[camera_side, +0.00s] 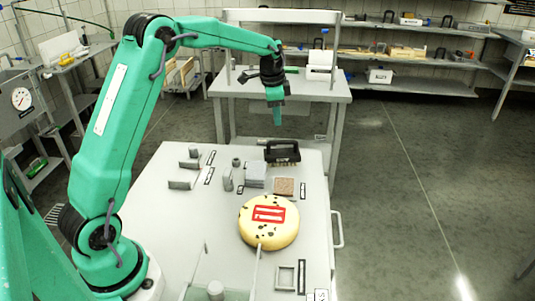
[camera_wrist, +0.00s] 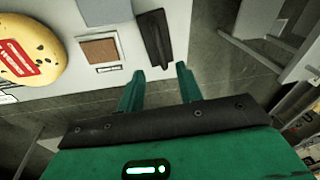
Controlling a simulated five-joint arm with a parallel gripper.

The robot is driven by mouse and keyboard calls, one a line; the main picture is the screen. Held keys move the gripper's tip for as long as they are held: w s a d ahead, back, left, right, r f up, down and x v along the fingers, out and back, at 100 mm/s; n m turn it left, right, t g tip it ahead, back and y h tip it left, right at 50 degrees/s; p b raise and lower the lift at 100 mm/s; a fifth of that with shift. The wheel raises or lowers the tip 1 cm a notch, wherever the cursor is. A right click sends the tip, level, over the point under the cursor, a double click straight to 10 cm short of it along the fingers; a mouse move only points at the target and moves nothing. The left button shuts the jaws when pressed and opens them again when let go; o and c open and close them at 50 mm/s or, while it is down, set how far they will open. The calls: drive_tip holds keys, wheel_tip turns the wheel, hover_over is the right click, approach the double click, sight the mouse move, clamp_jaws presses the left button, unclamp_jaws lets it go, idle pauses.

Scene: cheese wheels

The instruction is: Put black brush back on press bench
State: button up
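The black brush (camera_side: 283,152) rests near the far right corner of the light grey bench (camera_side: 165,225). In the wrist view the brush (camera_wrist: 153,38) lies ahead of the fingers, its long black back pointing toward the gap between them. My gripper (camera_side: 277,117) is above and beyond the brush in the side view, pointing down. In the wrist view my gripper (camera_wrist: 160,72) has its two green fingers apart with nothing between them. The gripper and the brush are apart. I cannot tell which bench is the press bench.
A yellow cheese wheel (camera_side: 268,232) with a red mark sits nearer on the grey bench. A brown square block (camera_side: 283,187), a grey block (camera_side: 256,174) and several small metal parts lie around the brush. A second table (camera_side: 310,93) with a shelf stands behind.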

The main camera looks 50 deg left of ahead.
drive_tip(key=shift+r, duration=0.1)
idle(0.3)
drive_tip(key=s+d+r+n+t, duration=0.1)
drive_tip(key=s+d+r+n, duration=0.1)
drive_tip(key=s+d+r, duration=0.4)
drive_tip(key=s+d+r+n+t, duration=0.1)
drive_tip(key=s+d+r, duration=0.25)
drive_tip(key=s, duration=0.55)
drive_tip(key=s+d+f+n, duration=0.1)
drive_tip(key=s+d+n, duration=0.1)
drive_tip(key=s, duration=0.7)
drive_tip(key=s+d+f+n+t, duration=0.1)
drive_tip(key=s+d+n, duration=0.1)
drive_tip(key=s, duration=0.6)
drive_tip(key=shift+s+d+h, duration=0.3)
drive_tip(key=shift+s, duration=0.05)
